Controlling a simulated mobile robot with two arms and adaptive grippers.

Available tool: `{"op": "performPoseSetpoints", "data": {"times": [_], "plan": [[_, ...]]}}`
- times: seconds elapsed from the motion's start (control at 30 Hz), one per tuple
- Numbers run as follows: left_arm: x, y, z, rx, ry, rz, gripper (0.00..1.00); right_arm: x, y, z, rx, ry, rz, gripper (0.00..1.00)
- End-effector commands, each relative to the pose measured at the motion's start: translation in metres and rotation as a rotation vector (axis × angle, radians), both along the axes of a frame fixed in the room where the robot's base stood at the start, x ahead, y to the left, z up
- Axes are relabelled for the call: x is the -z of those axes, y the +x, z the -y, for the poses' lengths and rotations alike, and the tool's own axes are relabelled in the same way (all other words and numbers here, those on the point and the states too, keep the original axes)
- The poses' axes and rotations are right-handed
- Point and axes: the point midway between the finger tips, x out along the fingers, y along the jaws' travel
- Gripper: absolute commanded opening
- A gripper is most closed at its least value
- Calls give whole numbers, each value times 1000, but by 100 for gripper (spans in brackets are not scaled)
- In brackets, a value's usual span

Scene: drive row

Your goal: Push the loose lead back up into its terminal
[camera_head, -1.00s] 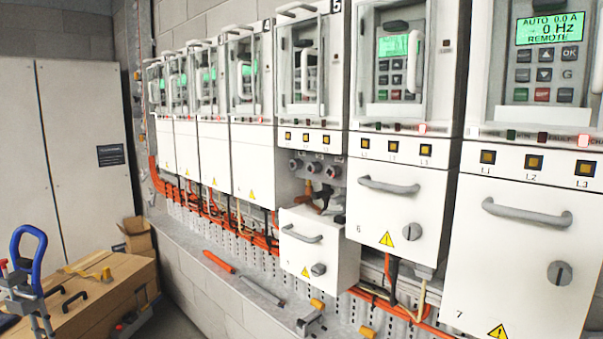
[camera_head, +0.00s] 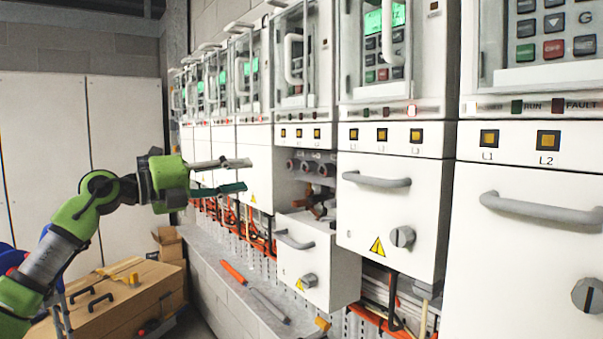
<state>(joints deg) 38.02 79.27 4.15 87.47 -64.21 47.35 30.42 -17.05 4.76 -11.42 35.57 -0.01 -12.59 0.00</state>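Under the fifth drive, the lower cover (camera_head: 318,262) hangs dropped and open. Behind it a row of three round grey terminals (camera_head: 308,166) shows. Below them, short dark and orange leads (camera_head: 318,207) bunch in the opening. I cannot tell which lead is loose, and the cover hides their lower parts. My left gripper (camera_head: 246,175) is open and empty, its two fingers pointing right. In the picture it is left of the terminals, in front of the fourth drive's cover. My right gripper is not in view.
Closed covers with grey handles (camera_head: 377,180) stand right of the opening. A grey ledge (camera_head: 215,262) with an orange-handled tool (camera_head: 233,272) runs below the drives. A wooden bench (camera_head: 120,305) and a cardboard box (camera_head: 168,243) stand at the left.

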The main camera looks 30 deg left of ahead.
Motion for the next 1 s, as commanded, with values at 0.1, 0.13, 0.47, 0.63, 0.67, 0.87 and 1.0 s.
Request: {"op": "performPoseSetpoints", "data": {"times": [0.1,0.13,0.47,0.63,0.67,0.87,1.0], "plan": [[-15,-15,3,-16,72,7,37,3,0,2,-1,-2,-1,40],[-16,-16,4,-18,78,7,37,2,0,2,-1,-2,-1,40],[-24,13,17,-15,78,8,37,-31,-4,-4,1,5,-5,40],[-24,41,29,-15,76,9,37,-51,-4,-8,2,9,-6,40],[-25,47,30,-15,74,9,37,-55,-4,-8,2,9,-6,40],[-23,82,45,-15,75,10,37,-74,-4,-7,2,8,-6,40],[-20,99,52,-16,77,9,37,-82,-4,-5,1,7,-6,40]]}}
